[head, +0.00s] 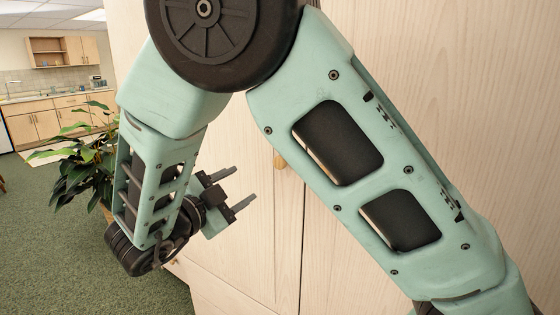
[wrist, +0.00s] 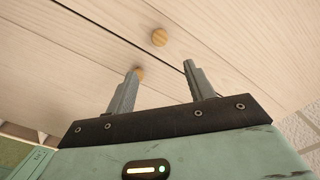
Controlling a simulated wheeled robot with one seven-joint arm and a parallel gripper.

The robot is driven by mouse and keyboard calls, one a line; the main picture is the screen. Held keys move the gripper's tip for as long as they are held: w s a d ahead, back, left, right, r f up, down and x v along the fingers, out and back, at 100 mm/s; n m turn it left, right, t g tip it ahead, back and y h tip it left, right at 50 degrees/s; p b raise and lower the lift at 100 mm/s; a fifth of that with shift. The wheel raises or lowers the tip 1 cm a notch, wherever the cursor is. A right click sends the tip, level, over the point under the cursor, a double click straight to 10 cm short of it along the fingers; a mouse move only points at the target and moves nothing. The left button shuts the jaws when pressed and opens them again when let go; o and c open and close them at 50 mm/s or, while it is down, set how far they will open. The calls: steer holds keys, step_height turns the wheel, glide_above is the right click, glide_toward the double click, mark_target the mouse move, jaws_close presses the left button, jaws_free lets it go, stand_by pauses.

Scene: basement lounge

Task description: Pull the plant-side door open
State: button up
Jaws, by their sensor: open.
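The plant-side door (head: 250,235) is a pale wood cabinet door, left of a vertical seam in the head view, and looks shut. Its round wooden knob (head: 280,161) sits near that seam, partly hidden by my arm. My gripper (head: 243,187) is open and empty, left of the knob and apart from it, fingers pointing right. The wrist view shows two round knobs, an upper one (wrist: 159,37) and a lower one (wrist: 140,73) beside the left fingertip. Neither is clearly between the fingers of my gripper (wrist: 162,70). I cannot tell from this view which knob is which door's.
A leafy potted plant (head: 78,165) stands left of the cabinet, close behind my forearm. The other door (head: 490,110) is right of the seam, largely covered by my arm. Green carpet (head: 45,240) lies open at left. A kitchen counter (head: 50,120) stands far back.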

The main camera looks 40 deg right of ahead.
mark_target(279, 163)
steer(key=p+x, duration=0.4)
steer(key=x, duration=1.2)
steer(key=shift+d, duration=0.2)
steer(key=shift+f, duration=0.1)
jaws_close()
steer(key=shift+a, duration=0.1)
